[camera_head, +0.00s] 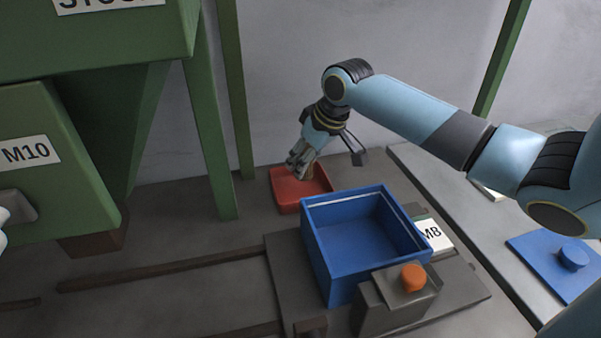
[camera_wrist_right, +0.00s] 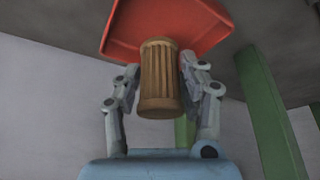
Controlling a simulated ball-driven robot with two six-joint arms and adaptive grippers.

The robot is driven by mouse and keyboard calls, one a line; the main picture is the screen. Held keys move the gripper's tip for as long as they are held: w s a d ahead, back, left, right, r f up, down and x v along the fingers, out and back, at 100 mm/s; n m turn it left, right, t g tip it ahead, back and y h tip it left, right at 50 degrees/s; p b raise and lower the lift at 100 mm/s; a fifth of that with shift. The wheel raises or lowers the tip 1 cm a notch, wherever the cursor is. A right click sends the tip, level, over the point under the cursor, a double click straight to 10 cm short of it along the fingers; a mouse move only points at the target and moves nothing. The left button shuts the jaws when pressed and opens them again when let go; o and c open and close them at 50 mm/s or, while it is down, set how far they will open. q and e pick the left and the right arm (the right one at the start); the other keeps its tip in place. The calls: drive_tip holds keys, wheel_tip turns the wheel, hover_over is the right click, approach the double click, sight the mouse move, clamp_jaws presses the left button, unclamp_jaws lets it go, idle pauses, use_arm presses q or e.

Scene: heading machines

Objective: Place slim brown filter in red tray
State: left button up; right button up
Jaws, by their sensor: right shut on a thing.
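The slim brown filter (camera_wrist_right: 159,80) is a ribbed tan-brown cylinder between the fingers of my right gripper (camera_wrist_right: 160,85) in the right wrist view. My right gripper (camera_head: 300,162) is shut on it. In the head view the gripper is over the back part of the red tray (camera_head: 287,194), and the filter is hard to make out there. The red tray also shows behind the filter in the right wrist view (camera_wrist_right: 205,25). I cannot tell whether the filter touches the tray.
A blue open bin (camera_head: 335,265) stands in front of the tray, beside an orange button (camera_head: 413,277) and an M8 label (camera_head: 433,235). Green machine legs (camera_head: 211,140) stand left of the tray. A blue plate with a knob (camera_head: 572,257) lies at the right.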

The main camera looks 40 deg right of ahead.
drive_tip(key=shift+w+a+f, duration=0.15)
drive_tip(key=shift+w+f, duration=0.1)
drive_tip(key=shift+w, duration=0.2)
drive_tip(key=shift+f, duration=2.05)
drive_tip(key=shift+f, duration=0.1)
drive_tip(key=o, duration=1.2)
drive_tip(key=shift+c, duration=0.2)
drive_tip(key=p+v, duration=0.1)
drive_tip(key=v, duration=1.1)
